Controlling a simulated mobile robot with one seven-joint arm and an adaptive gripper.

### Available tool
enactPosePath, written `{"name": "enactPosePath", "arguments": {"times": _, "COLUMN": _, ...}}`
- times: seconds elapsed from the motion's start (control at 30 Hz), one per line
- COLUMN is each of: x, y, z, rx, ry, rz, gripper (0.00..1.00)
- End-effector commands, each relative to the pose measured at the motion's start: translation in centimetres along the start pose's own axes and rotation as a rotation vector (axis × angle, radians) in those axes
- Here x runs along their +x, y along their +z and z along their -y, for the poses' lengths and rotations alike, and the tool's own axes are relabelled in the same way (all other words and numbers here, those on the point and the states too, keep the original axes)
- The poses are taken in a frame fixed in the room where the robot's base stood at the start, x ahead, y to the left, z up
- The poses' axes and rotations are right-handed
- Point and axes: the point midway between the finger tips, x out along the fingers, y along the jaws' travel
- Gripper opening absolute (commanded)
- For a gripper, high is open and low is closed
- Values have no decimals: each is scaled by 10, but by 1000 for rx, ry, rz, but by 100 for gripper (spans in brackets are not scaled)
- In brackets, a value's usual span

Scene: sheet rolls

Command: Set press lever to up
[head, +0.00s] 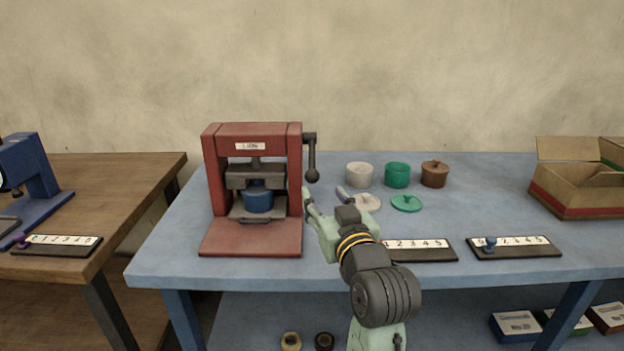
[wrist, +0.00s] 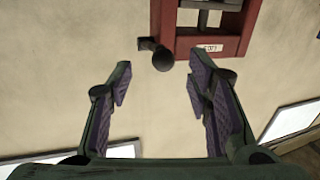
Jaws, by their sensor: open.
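A red press (head: 253,134) stands on the blue table, with a blue pot (head: 258,197) under its grey plate. Its dark lever (head: 311,155) is on the right side and hangs straight down, ending in a round knob. In the wrist view, the lever (wrist: 155,49) shows with its knob toward the camera, beyond the fingertips and between their lines. My gripper (head: 323,192) is open and empty, just below and right of the knob. It also shows in the wrist view (wrist: 160,82), apart from the lever.
A white pot (head: 359,175), a green pot (head: 397,176) and a brown lidded pot (head: 435,175) stand right of the lever. Two lids (head: 407,203) lie before them. Numbered slider boards (head: 513,246) lie near the front edge. An open carton (head: 572,198) is at the right.

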Motion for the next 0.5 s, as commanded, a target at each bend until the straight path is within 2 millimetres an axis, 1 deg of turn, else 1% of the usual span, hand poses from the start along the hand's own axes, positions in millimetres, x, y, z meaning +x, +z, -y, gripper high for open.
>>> {"name": "enactPosePath", "arguments": {"times": 0.1, "x": 23, "y": -3, "z": 2, "rx": 0, "ry": -4, "rz": 1, "gripper": 46}}
{"name": "enactPosePath", "arguments": {"times": 0.3, "x": 62, "y": -3, "z": 2, "rx": 0, "ry": -4, "rz": 0, "gripper": 46}}
{"name": "enactPosePath", "arguments": {"times": 0.4, "x": 76, "y": -3, "z": 1, "rx": -1, "ry": -2, "rz": -1, "gripper": 46}}
{"name": "enactPosePath", "arguments": {"times": 0.5, "x": 86, "y": -2, "z": 2, "rx": -1, "ry": -3, "rz": -2, "gripper": 46}}
